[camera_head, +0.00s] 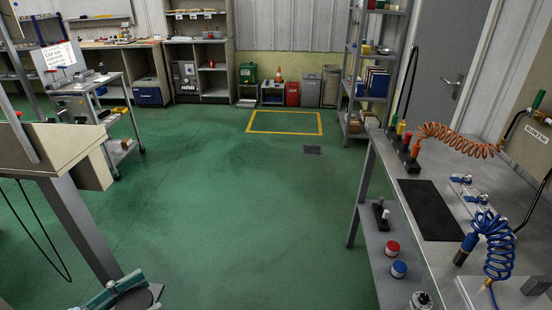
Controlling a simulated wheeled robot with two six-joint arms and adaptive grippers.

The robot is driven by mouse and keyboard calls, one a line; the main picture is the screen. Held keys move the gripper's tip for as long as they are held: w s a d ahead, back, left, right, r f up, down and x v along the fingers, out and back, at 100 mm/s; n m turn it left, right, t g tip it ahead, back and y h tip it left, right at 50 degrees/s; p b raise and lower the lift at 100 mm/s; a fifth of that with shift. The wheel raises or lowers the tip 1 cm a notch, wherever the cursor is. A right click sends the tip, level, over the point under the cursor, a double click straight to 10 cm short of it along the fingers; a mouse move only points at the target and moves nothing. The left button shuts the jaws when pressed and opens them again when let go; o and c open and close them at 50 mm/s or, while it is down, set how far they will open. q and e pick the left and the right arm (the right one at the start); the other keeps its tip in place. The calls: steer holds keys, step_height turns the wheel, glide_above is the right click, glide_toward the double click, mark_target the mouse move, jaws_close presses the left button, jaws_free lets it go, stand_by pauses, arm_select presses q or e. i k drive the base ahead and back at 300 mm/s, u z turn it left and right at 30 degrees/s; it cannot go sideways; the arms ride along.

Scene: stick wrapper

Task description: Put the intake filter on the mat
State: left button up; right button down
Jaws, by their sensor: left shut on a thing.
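A flat black mat (430,210) lies on the grey workbench at the right, and its surface is bare. My right gripper is not in view.
A lower shelf holds red-lidded (392,248) and blue-lidded (399,269) containers. Green floor (240,200) lies clear between the left bench and the workbench.

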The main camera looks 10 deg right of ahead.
mark_target(429, 206)
steer(key=z, duration=0.05)
steer(key=i, duration=0.7)
steer(key=z, duration=2.35)
